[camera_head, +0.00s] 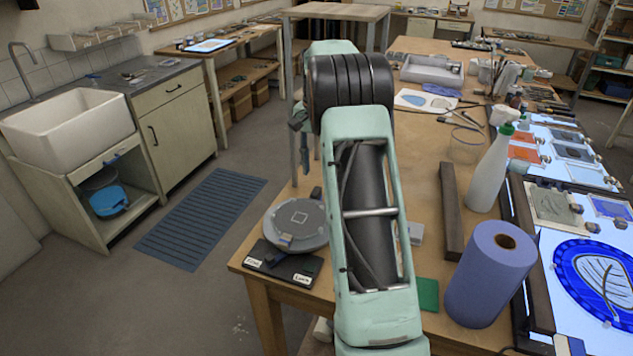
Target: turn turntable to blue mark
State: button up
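The turntable (286,222) is a round grey disc with a small square outline at its centre. It sits on a dark base plate (270,262) at the table's near left corner. A small blue-grey piece (285,240) shows at the disc's front edge; I cannot tell whether it is the blue mark. Two small white labels are on the base's front, too small to read surely. My mint-green arm covers the area just right of the disc. My gripper cannot be made out; the arm's far end is hidden behind its black joint.
Lit glass panels (600,280) lie at the far right. A stool-like stand (338,12) rises behind the arm. The floor at left is open, with a blue mat (200,220).

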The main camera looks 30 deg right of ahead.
notch_tip(320, 180, up, 5)
jog(key=shift+f, duration=0.1)
dwell(0.6)
